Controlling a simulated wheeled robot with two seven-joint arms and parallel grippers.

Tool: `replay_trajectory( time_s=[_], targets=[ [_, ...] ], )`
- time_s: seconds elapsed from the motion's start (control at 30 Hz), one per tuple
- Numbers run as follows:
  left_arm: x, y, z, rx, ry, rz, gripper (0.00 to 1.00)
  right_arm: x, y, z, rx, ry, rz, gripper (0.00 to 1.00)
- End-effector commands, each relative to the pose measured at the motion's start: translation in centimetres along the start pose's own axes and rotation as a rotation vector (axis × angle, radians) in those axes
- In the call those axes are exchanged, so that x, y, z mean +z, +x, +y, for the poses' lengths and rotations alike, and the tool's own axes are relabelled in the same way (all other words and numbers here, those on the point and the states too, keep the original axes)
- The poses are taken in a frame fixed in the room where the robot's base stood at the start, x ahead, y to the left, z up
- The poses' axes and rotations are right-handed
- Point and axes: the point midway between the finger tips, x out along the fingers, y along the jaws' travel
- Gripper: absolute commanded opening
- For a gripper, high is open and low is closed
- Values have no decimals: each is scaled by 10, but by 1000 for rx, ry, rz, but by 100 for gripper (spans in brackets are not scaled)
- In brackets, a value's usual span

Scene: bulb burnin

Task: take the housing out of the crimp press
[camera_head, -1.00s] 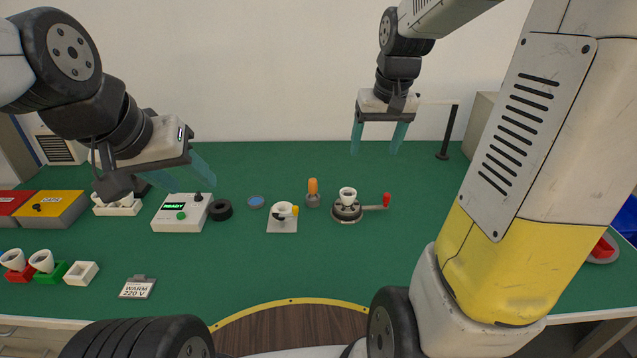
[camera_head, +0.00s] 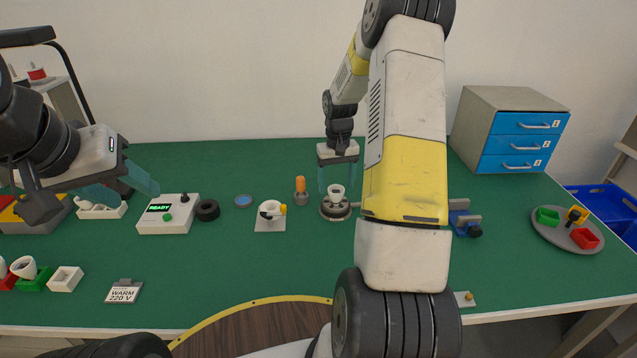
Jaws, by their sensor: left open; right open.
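The crimp press (camera_head: 336,211) is a round dark-grey base on the green table, in the middle of the head view. My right gripper (camera_head: 338,190) is open and points down at the press. Its two teal fingers show to the left and right of the housing, with a gap on each side; I cannot tell the exact depth. My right arm hides the press's lever and red knob. My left gripper (camera_head: 130,186) is open and empty, over the left side of the table.
Near the press stand an orange-handled tool (camera_head: 300,190) and a plate (camera_head: 270,226) with another white part. A READY box (camera_head: 168,215) and black ring (camera_head: 207,210) are further left. A blue vise (camera_head: 465,220) and blue-drawer cabinet (camera_head: 517,130) are right.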

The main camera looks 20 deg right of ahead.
Motion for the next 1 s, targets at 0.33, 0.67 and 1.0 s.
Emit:
replay_trajectory(
  time_s=[0.33,0.67,1.0],
  targets=[
    [0,0,0,0,0,0,47,1,35,-1,0,0,0,72],
    [0,0,0,0,0,0,47,1,34,-1,0,0,0,38],
    [0,0,0,0,0,0,47,1,34,-1,0,0,0,2]
  ],
)
